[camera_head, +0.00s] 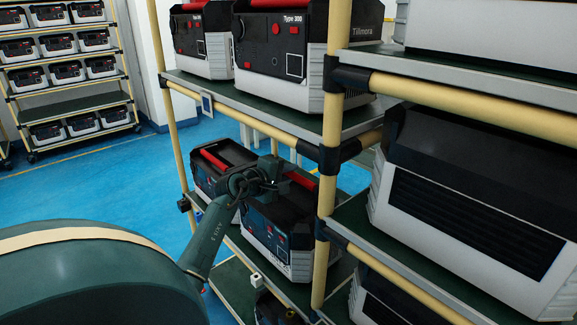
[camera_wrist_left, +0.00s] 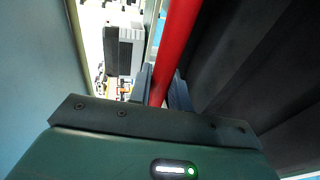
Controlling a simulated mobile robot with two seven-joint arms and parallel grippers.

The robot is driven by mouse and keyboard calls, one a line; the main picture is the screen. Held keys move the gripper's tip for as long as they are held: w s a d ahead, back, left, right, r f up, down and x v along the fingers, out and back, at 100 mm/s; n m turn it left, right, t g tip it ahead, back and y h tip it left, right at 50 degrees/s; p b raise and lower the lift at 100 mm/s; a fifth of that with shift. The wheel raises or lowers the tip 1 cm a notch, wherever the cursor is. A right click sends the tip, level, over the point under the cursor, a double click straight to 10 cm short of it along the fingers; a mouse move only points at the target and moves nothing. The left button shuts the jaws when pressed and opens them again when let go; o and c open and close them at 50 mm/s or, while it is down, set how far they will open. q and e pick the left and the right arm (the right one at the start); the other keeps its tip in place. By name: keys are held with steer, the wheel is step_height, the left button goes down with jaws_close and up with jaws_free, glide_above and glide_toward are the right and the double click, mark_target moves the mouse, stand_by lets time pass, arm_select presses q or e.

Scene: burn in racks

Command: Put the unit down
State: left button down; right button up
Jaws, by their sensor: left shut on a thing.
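The unit (camera_head: 279,228) is a black and white box with a red carrying handle, on the middle level of the near rack. My left gripper (camera_head: 272,174) is at its top, shut on the red handle. In the left wrist view the red handle (camera_wrist_left: 178,45) runs between the two fingers (camera_wrist_left: 162,88), with the dark body of the unit to the right. The unit looks upright at the green shelf (camera_head: 242,246). I cannot tell whether its underside touches the shelf. My right gripper is not in view.
A similar unit (camera_head: 215,165) with a red handle stands close behind it on the left. The rack's yellow post (camera_head: 330,130) is just right of the gripper. Large units (camera_head: 287,50) fill the shelf above. Another rack (camera_head: 70,75) stands far left across clear blue floor.

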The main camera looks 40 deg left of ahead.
arm_select(q)
steer(key=shift+a+r, duration=0.1)
steer(key=shift+a, duration=0.05)
steer(key=c, duration=1.7)
jaws_free()
steer(key=shift+f, duration=0.65)
steer(key=o, duration=0.3)
steer(key=shift+s+d+r, duration=0.1)
steer(key=shift+d+r, duration=0.05)
steer(key=shift+d, duration=0.05)
steer(key=shift+o, duration=0.5)
steer(key=v, duration=1.2)
